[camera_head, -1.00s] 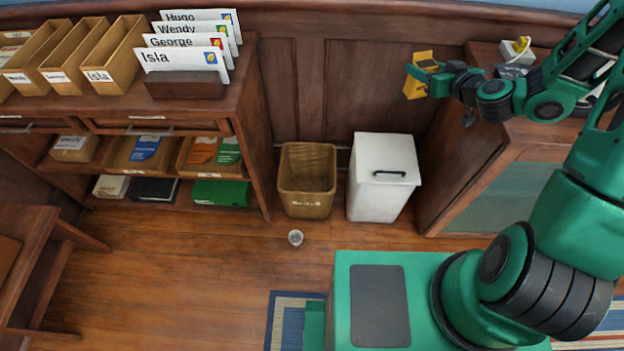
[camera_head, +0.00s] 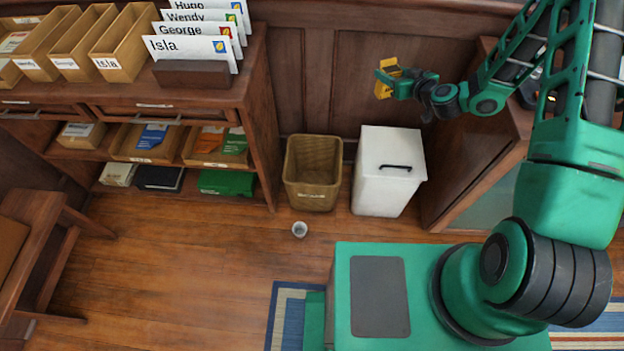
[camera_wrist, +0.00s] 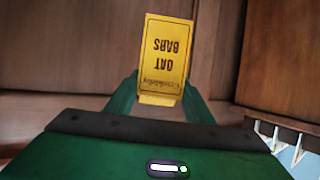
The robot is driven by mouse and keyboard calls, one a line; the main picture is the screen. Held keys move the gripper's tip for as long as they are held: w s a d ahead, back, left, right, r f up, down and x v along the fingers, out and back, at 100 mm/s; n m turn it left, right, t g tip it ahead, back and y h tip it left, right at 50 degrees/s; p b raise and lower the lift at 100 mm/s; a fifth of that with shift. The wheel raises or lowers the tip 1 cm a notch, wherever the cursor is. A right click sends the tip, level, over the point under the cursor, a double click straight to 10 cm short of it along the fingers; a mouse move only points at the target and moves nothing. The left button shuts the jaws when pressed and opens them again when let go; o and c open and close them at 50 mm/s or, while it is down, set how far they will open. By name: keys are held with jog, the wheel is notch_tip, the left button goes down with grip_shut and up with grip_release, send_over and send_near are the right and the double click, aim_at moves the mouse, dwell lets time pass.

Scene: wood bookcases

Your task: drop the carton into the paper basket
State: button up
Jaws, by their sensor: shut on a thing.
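The yellow carton (camera_head: 383,89) is held in my gripper (camera_head: 389,79), up in the air in front of the dark wood panelling. In the wrist view the carton (camera_wrist: 165,52) reads "OAT BARS" upside down, and the two green fingers of my gripper (camera_wrist: 160,95) are shut on its lower end. The paper basket (camera_head: 312,173) is an open brown bin on the floor against the panelling. Its opening faces up and it looks empty. In the head view the carton is above and to the right of the basket, over the white bin's side.
A white lidded bin (camera_head: 388,172) with a black handle stands just right of the basket. A small cup (camera_head: 299,229) is on the floor in front. A bookcase (camera_head: 257,130) stands to the left and a cabinet (camera_head: 490,165) to the right.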

jog(key=a+f+n+y, duration=0.1)
jog(key=a+f, duration=0.6)
jog(key=f, duration=0.4)
jog(key=s+a+f+n+g, duration=0.1)
jog(key=a+f, duration=0.7)
jog(key=f, duration=0.4)
jog(key=s+a+f+n+y, duration=0.1)
jog(key=a+f, duration=0.6)
jog(key=f, duration=0.4)
jog(key=shift+a+f+g+y, duration=0.2)
jog(key=shift+a+g+y, duration=0.1)
jog(key=shift+a+g, duration=0.1)
jog(key=o, duration=1.1)
jog(key=shift+s, duration=0.1)
jog(key=v, duration=1)
jog(key=shift+d, duration=0.25)
jog(key=shift+s+r, duration=0.1)
